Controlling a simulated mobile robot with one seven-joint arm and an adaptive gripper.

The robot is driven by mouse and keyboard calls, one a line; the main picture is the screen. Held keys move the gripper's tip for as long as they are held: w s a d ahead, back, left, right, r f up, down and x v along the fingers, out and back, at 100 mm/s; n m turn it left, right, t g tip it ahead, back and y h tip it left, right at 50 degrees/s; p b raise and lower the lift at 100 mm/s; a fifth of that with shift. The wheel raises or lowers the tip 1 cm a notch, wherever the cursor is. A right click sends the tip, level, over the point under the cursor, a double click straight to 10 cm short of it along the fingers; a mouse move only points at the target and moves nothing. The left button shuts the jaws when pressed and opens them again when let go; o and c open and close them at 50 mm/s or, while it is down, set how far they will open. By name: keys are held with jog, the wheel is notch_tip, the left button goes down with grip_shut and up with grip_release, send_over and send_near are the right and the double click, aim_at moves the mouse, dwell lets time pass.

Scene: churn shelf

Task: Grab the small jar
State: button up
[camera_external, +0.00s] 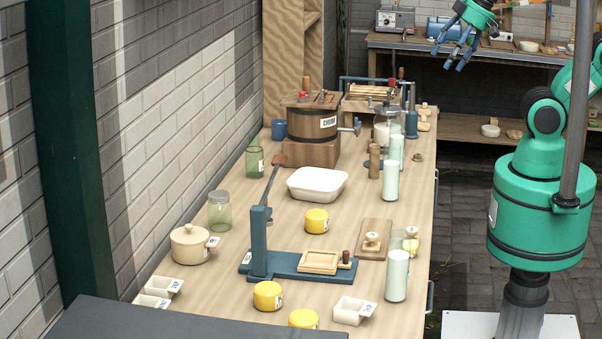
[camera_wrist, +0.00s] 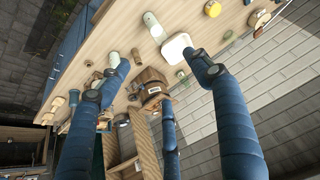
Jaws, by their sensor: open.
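A small green glass jar with a grey lid (camera_external: 220,211) stands upright on the left side of the table, near the wall. A second green glass jar (camera_external: 255,162) stands farther back on the same side. I cannot tell which one is the small jar. I cannot pick out either clearly in the wrist view. My gripper (camera_external: 457,46) is high at the upper right, beyond the table's right edge and far from both jars. Its blue fingers also show in the wrist view (camera_wrist: 165,88), spread wide with nothing between them.
A wooden churn (camera_external: 311,128), a white tub (camera_external: 317,184) and a blue press (camera_external: 302,265) stand along the table. Milk glasses (camera_external: 396,274) line its right side. A cream pot (camera_external: 189,244) and yellow tins (camera_external: 267,295) are nearer. The brick wall (camera_external: 175,115) bounds the left.

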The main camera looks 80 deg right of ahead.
jog(key=shift+o, duration=1.1)
jog(key=shift+w+r, duration=0.1)
jog(key=w+a+n+g+y+p, duration=0.15)
jog(key=w+a, duration=0.35)
jog(key=w, duration=1.1)
jog(key=w+a+n+t+p, duration=0.1)
jog(key=w+a+n, duration=0.3)
jog(key=w, duration=1.1)
jog(key=w+a+f, duration=0.5)
jog(key=w+f, duration=0.3)
jog(key=w+a+f+n+g+p, duration=0.1)
jog(key=w+a+f, duration=0.5)
jog(key=w+f, duration=0.2)
jog(key=w+a+f+n+y, duration=0.1)
jog(key=w+a+f, duration=0.4)
jog(key=w+f, duration=0.3)
jog(key=shift+p+x, duration=0.4)
jog(key=shift+x, duration=0.65)
jog(key=shift+s+f+g, duration=0.15)
jog(key=shift+g, duration=0.1)
